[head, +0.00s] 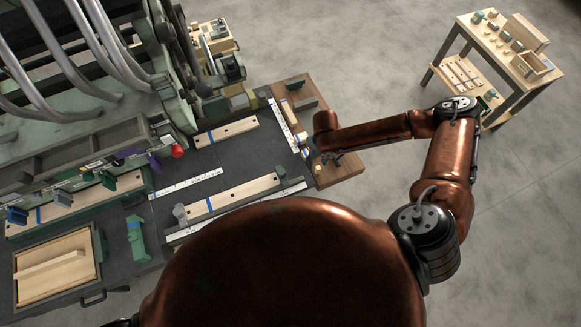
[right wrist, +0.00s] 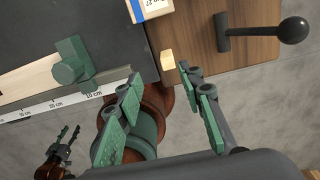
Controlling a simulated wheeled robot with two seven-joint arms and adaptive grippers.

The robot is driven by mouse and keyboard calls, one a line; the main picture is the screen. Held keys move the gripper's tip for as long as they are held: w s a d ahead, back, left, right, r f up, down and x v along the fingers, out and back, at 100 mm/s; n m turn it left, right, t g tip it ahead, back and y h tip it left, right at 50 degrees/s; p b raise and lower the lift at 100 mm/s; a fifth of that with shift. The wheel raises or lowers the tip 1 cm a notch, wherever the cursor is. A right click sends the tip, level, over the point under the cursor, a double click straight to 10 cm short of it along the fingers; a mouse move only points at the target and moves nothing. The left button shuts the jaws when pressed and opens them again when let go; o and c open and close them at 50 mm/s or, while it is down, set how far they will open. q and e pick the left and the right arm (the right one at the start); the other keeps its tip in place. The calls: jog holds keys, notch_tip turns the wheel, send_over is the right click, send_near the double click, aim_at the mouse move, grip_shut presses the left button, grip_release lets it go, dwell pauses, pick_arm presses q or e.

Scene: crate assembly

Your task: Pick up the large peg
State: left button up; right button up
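A small pale wooden block that looks like the peg (right wrist: 167,60) rests on the brown wooden board near its edge. In the head view a small pale piece (head: 317,167) shows on the board close to my gripper; I cannot be sure of its size there. My right gripper (head: 332,158) is over the near end of the board. In the right wrist view its green-padded fingers (right wrist: 165,92) are apart with nothing between them, and the peg lies just beyond the fingertips. My left gripper (right wrist: 68,135) shows small at the lower left of that view, fingers apart and empty.
A green clamp (right wrist: 72,62) and a white ruler (right wrist: 60,103) are at the left. A side table (head: 500,50) stands far right.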

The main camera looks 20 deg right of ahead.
aim_at(318, 168)
jog(key=shift+w+d, duration=0.2)
jog(key=shift+d, duration=0.4)
jog(key=shift+f, duration=0.4)
notch_tip(318, 168, down, 7)
jog(key=shift+s+r+p, duration=0.1)
jog(key=shift+s+p, duration=0.05)
jog(key=shift+p, duration=0.35)
jog(key=shift+c, duration=0.2)
jog(key=c, duration=0.8)
